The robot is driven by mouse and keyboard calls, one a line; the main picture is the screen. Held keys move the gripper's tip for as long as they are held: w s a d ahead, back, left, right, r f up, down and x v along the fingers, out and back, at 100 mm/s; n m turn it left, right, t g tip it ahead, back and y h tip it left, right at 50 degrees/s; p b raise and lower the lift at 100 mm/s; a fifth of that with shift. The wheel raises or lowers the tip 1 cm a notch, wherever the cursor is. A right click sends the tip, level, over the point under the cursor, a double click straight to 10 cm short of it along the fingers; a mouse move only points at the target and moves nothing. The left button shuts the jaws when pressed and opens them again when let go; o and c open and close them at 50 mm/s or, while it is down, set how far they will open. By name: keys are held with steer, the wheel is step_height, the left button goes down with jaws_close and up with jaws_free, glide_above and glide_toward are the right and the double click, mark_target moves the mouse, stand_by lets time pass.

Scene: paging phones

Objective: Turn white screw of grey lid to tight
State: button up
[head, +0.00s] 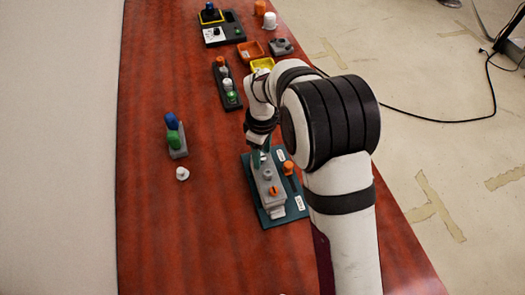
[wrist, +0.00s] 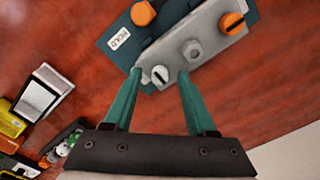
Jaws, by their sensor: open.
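The grey lid (wrist: 210,42) sits on a teal base plate (wrist: 105,52); it also shows in the head view (head: 266,179). The white screw (wrist: 160,75) is at the lid's near end in the wrist view, with a dark slot across its head. An orange screw (wrist: 233,22) is at the lid's other end, with a hex nut (wrist: 193,50) between. In the head view my arm largely hides the white screw.
An orange knob (head: 288,168) stands beside the lid on the plate. To the left are a grey block (head: 177,149) with blue and green knobs, and a loose white cap (head: 182,173). Behind are a dark tray (head: 224,80) and small bins (head: 250,50). The table's front left is clear.

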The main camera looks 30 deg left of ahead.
steer(key=shift+f, duration=0.2)
steer(key=shift+c, duration=0.4)
jaws_close()
